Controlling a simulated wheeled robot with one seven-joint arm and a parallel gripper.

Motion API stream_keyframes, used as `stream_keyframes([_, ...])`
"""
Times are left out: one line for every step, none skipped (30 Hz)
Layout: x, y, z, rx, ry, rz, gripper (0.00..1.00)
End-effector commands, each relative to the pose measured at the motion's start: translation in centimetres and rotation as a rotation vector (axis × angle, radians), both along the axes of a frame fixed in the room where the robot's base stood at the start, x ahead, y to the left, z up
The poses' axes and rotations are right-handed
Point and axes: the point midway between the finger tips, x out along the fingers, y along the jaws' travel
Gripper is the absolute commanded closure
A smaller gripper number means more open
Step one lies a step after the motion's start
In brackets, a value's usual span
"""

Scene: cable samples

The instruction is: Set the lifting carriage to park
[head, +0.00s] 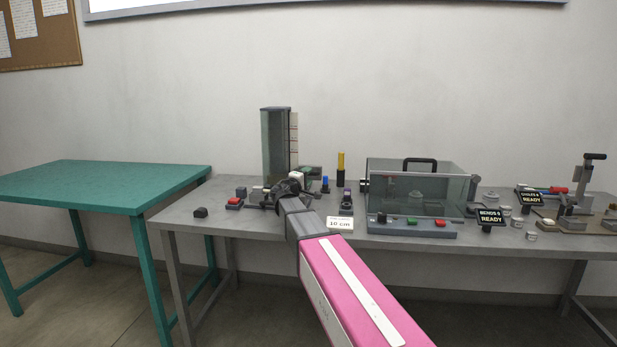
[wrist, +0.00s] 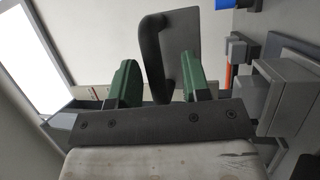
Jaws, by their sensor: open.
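A tall narrow tower (head: 276,145) with dark translucent sides and a red-marked scale along its right edge stands on the grey bench. My gripper (wrist: 157,72) is open, its two green fingers spread, and my arm reaches to the tower's foot in the head view. A dark curved handle (wrist: 154,58) on a grey plate (wrist: 203,40) lies between and beyond the fingers in the wrist view. It looks like part of the lifting carriage, but I cannot be sure. I cannot tell whether a finger touches it. My wrist hides the tower's base in the head view.
A clear-walled box (head: 415,190) with a black top handle stands to the right, buttons along its front. A "10 cm" card (head: 340,223), a yellow-topped post (head: 341,165) and a red button box (head: 234,203) are near the tower. A teal table (head: 100,185) at left is empty.

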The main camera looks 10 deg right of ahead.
Motion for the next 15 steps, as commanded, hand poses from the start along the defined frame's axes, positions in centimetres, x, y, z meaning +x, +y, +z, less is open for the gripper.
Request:
stream_keyframes([-0.9,0.6,-0.1,0.0,0.0,0.001,0.56])
stream_keyframes([-1.3,0.9,-0.2,0.0,0.0,0.002,0.56])
stream_keyframes([-1.9,1.5,-0.4,-0.001,0.0,0.003,0.56])
stream_keyframes([-2.4,1.8,-0.5,0.0,0.001,0.003,0.56])
stream_keyframes([-2.8,2.2,-0.6,0.0,0.001,0.002,0.56])
stream_keyframes([-3.4,2.7,-0.7,0.0,0.001,0.002,0.56])
stream_keyframes([-3.8,3.1,-0.8,0.0,0.001,0.002,0.56])
stream_keyframes([-4.2,3.4,-0.9,0.0,0.001,0.003,0.56])
stream_keyframes([-4.7,3.9,-1.0,0.001,0.002,0.003,0.56])
stream_keyframes([-5.1,4.1,-1.1,0.001,0.002,0.002,0.56])
stream_keyframes([-5.4,4.4,-1.2,0.001,0.002,0.001,0.56])
stream_keyframes([-5.8,4.8,-1.3,0.001,0.002,0.002,0.56])
stream_keyframes([-6.1,5.1,-1.4,0.001,0.002,0.002,0.56])
stream_keyframes([-6.3,5.3,-1.4,0.001,0.002,0.002,0.56])
stream_keyframes([-6.5,5.5,-1.5,0.001,0.002,0.002,0.56])
